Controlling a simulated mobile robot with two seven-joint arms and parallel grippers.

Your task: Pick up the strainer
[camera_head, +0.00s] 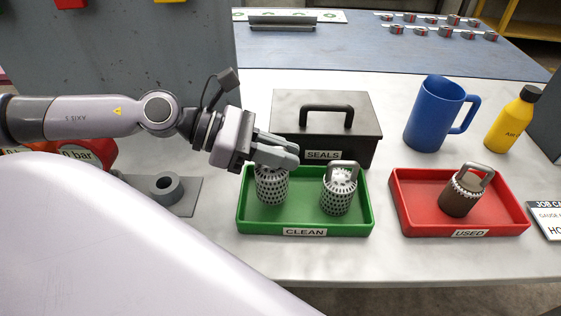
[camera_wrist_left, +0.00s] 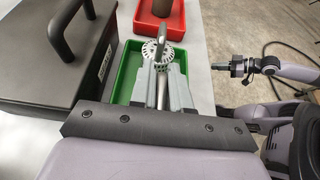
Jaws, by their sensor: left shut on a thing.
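Two perforated grey strainers are at the green tray (camera_head: 300,221) labelled CLEAN. My left gripper (camera_head: 290,152) is above the left strainer (camera_head: 271,187), shut on its handle, which the fingers mostly hide in the head view. A grey bar, the handle (camera_wrist_left: 159,88), shows between the fingers (camera_wrist_left: 160,80) in the left wrist view. I cannot tell whether this strainer touches the tray floor. The right strainer (camera_head: 338,193) stands upright with its handle up, just beyond the fingertips. A brown, clogged strainer (camera_head: 461,196) leans in the red tray (camera_head: 418,218) labelled USED.
A dark SEALS box (camera_head: 350,137) with a handle stands just behind the green tray. A blue mug (camera_head: 430,113) and a yellow bottle (camera_head: 510,125) stand at the back right. A grey plate with a ring (camera_head: 167,190) lies left. The front counter strip is clear.

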